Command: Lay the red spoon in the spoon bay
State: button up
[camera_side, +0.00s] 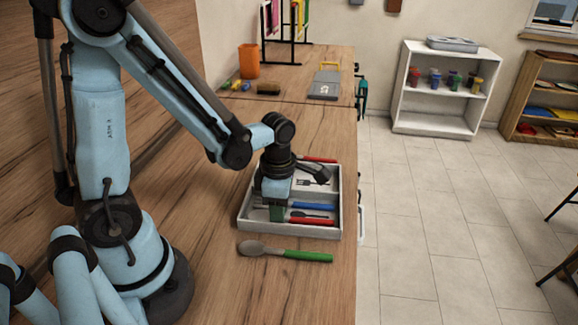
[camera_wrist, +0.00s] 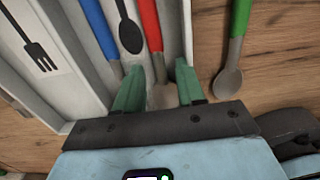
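The red spoon (camera_wrist: 149,22) lies in the spoon bay of the pale tray (camera_side: 243,222), along the near wall; its red handle shows in the side view (camera_side: 312,221). The bay has a dark spoon picture (camera_wrist: 130,36) on its floor. A blue-handled utensil (camera_wrist: 98,25) lies in the same bay, its head hidden. My gripper (camera_side: 277,212) is low over the left end of this bay. In the wrist view its green fingers (camera_wrist: 160,68) stand apart on either side of the red spoon's grey end, with no clear grip on it.
A green-handled spoon (camera_side: 302,255) lies on the wooden counter just outside the tray's near wall. Another red-handled utensil (camera_side: 318,159) is at the tray's far side. A bay with a fork picture (camera_wrist: 34,42) adjoins. An orange cup (camera_side: 249,61) stands farther back.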

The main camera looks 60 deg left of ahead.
notch_tip(320, 180, up, 12)
dwell(1.1)
jog(key=m+t, duration=0.2)
jog(key=m, duration=0.7)
jog(key=d+m+t, duration=0.1)
jog(key=m+t, duration=0.2)
jog(key=m, duration=0.6)
jog(key=d+r+m+t, duration=0.1)
jog(key=m+t, duration=0.1)
jog(key=m, duration=0.7)
jog(key=shift+w+m, duration=0.1)
jog(key=shift+m, duration=0.2)
